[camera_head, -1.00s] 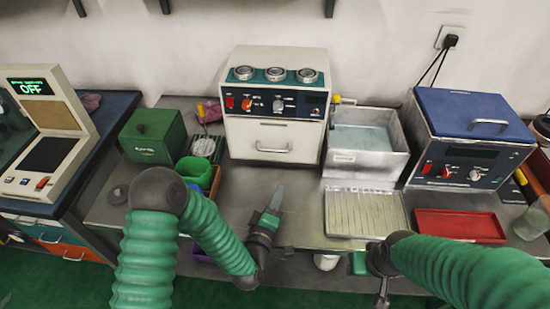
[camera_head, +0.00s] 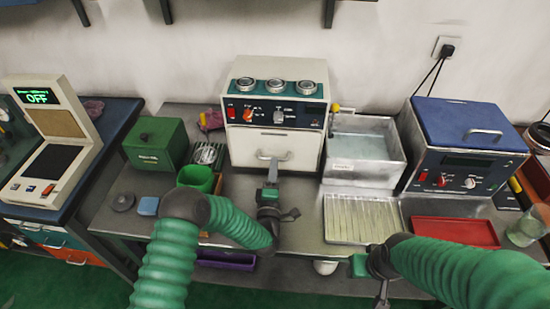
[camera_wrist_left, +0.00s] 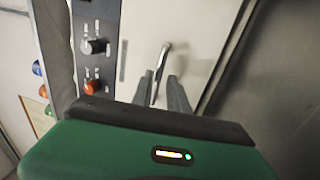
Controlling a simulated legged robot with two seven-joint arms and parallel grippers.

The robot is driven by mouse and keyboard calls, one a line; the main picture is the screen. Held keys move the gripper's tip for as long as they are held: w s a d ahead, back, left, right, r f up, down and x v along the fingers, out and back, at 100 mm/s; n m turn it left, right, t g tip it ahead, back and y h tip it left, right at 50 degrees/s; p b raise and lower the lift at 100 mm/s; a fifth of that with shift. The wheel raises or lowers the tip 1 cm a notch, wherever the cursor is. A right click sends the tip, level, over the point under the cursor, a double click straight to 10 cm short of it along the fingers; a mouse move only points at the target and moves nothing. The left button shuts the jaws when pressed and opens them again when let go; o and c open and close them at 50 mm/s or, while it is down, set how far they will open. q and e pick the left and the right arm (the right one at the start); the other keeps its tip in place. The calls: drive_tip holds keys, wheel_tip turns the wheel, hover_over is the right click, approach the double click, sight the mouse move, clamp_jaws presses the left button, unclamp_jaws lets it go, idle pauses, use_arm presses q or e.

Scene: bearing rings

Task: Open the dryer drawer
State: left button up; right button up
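The dryer (camera_head: 238,95) is a cream box with a dark control panel at the back middle of the bench. Its drawer front (camera_head: 245,142) looks shut and carries a metal bar handle (camera_head: 285,156). My left gripper (camera_head: 273,172) reaches the handle from the front in the head view. In the left wrist view, the handle (camera_wrist_left: 165,54) runs between the two finger tips (camera_wrist_left: 160,76), which stand apart; I cannot tell if they touch it. My right gripper (camera_head: 382,292) hangs low at the bench front, its fingers too small to read.
Several metal rings (camera_head: 277,86) sit on the dryer. A metal basin (camera_head: 365,178) and a ribbed tray (camera_head: 362,218) are right of it. A blue-lidded machine (camera_head: 465,120) and red tray (camera_head: 455,231) lie farther right. A green box (camera_head: 155,145) and green bin (camera_head: 196,178) stand left.

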use_arm(q)
drive_tip(key=w, duration=0.3)
drive_tip(key=shift+w+r, duration=0.15)
drive_tip(key=shift+r, duration=0.2)
clamp_jaws()
drive_tip(key=shift+f, duration=0.15)
idle(1.0)
